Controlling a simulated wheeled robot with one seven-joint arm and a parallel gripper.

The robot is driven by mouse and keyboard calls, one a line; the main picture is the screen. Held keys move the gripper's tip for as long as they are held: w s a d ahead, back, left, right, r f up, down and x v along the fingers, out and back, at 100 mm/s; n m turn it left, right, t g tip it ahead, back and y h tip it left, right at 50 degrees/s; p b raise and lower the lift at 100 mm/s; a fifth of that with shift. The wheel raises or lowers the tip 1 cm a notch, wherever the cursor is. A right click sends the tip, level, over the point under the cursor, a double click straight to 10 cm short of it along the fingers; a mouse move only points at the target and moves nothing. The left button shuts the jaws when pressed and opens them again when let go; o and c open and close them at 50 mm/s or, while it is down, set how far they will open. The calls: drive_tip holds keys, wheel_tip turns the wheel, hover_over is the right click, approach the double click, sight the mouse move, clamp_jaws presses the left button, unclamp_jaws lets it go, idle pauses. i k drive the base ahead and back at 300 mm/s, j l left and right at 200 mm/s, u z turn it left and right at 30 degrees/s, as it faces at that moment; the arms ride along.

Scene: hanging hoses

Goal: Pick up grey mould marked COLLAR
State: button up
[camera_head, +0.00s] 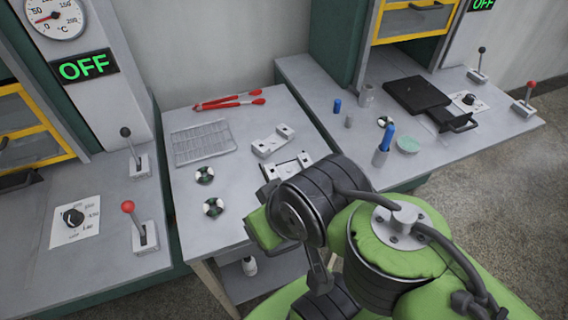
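Two light grey mould-like blocks lie on the middle table. One block (273,141) lies behind and slightly left of the other (290,166). The nearer one is partly covered by my arm's black joint. I cannot read a COLLAR marking on either block. My green and black arm fills the lower right, in front of the table. I cannot make out my gripper's fingers, so I cannot tell where they are relative to the blocks.
The middle table (188,249) also holds a wire rack (203,141), red-handled tongs (229,102) and two round black-and-white pieces (205,175) (213,207). Machines with levers flank it. The right bench carries a black plate (416,94), blue-topped items (384,146) and a green disc (408,145).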

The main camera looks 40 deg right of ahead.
sight(285, 172)
drive_tip(key=k+l+u, duration=0.85)
drive_tip(key=k, duration=0.2)
drive_tip(key=l+u, duration=0.25)
drive_tip(key=l, duration=0.15)
drive_tip(key=k+l+u, duration=0.2)
drive_tip(key=l, duration=0.2)
drive_tip(key=l+u, duration=0.25)
drive_tip(key=l, duration=0.15)
drive_tip(key=i+l+u, duration=0.2)
drive_tip(key=l, duration=0.2)
drive_tip(key=l+u, duration=0.2)
drive_tip(key=l, duration=0.15)
drive_tip(key=z, duration=0.1)
